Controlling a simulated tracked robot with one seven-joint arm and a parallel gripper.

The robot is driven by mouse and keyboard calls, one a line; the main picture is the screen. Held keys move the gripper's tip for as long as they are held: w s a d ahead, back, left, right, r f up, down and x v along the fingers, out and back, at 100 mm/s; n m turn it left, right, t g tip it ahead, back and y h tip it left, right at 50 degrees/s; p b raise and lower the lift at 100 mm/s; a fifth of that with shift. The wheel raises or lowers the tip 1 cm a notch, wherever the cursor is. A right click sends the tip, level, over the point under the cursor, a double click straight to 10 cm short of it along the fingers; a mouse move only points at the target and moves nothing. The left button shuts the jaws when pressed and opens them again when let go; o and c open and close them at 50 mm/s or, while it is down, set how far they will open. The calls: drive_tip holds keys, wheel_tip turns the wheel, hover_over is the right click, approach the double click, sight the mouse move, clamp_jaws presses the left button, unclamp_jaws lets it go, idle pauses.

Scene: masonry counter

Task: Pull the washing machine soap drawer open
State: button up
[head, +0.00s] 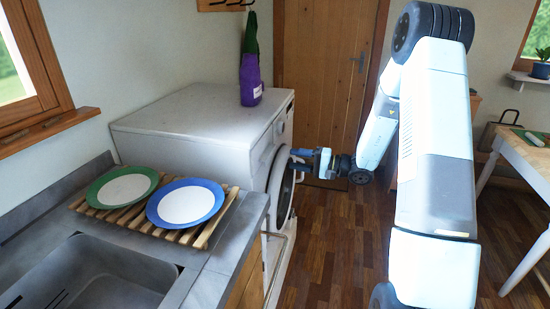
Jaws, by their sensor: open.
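A white washing machine (190,126) stands beyond the counter, its front turned to the right and seen at a steep angle. Its round door (279,188) has a dark rim and sits low on the front. I cannot make out the soap drawer clearly on the narrow slice of upper front that shows. I cannot tell whether the fingers touch the machine. Nothing shows between them.
A grey counter with a sink (95,278) is in front, with a wooden rack (207,232) bearing a green-rimmed plate (122,187) and a blue-rimmed plate (185,203). A purple-and-green item (250,75) is above the machine. Wooden floor (335,240) is clear; a table (520,150) stands right.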

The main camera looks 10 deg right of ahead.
drive_tip(key=x, duration=0.7)
drive_tip(key=shift+a, duration=0.1)
drive_tip(key=shift+c, duration=0.4)
clamp_jaws()
drive_tip(key=shift+s+f, duration=0.1)
